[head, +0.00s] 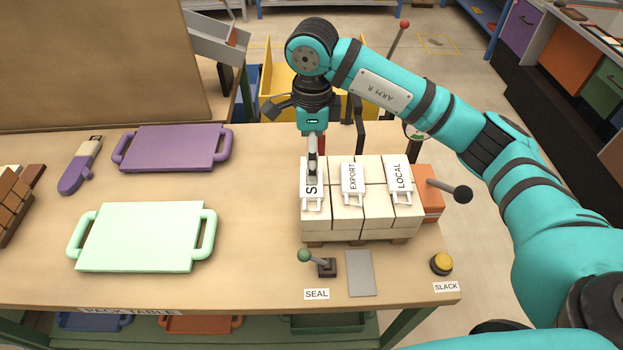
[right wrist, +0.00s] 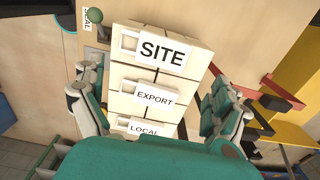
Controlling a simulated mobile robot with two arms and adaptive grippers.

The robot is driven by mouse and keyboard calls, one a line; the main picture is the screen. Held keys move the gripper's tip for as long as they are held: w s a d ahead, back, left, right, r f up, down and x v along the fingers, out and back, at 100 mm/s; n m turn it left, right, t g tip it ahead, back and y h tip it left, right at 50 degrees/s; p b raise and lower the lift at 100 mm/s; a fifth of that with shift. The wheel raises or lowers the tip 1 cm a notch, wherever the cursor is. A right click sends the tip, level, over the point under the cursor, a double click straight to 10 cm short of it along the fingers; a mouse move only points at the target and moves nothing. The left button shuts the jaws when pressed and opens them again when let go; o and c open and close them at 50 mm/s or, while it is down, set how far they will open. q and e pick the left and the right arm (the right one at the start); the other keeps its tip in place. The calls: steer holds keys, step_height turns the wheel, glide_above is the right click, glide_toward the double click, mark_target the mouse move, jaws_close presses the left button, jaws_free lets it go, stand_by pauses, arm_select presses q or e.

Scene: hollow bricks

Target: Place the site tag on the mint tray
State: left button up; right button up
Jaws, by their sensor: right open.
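The white site tag (head: 310,196) lies on the left end of a stack of pale hollow bricks (head: 333,223) in the head view. Its word is partly hidden there by my right gripper (head: 312,168). The right wrist view shows the site tag (right wrist: 162,52) in full, with its fingers spread wide and nothing between them held. My right gripper is open, above the tag; whether it touches it I cannot tell. The mint tray (head: 142,237), with a handle at each side, lies empty at the table's front left. My left gripper is not in view.
Export (head: 352,184) and local (head: 400,184) tags lie beside the site tag. A green-knobbed lever (head: 305,256), a grey plate (head: 360,273) and a yellow button (head: 441,263) are in front of the stack. A purple tray (head: 172,147) lies behind the mint one. Table between tray and stack is clear.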

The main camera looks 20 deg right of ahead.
mark_target(312, 189)
step_height(312, 189, down, 3)
steer(key=shift+r+p, duration=0.1)
steer(key=shift+p, duration=0.2)
steer(key=f+p, duration=0.1)
steer(key=f, duration=0.1)
steer(key=f+p, duration=0.1)
steer(key=f, duration=0.1)
steer(key=shift+w+f+p, duration=0.2)
steer(key=shift+f+p, duration=0.2)
steer(key=shift+f, duration=0.3)
steer(key=c, duration=1.3)
steer(key=shift+o, duration=0.2)
steer(key=shift+r, duration=0.1)
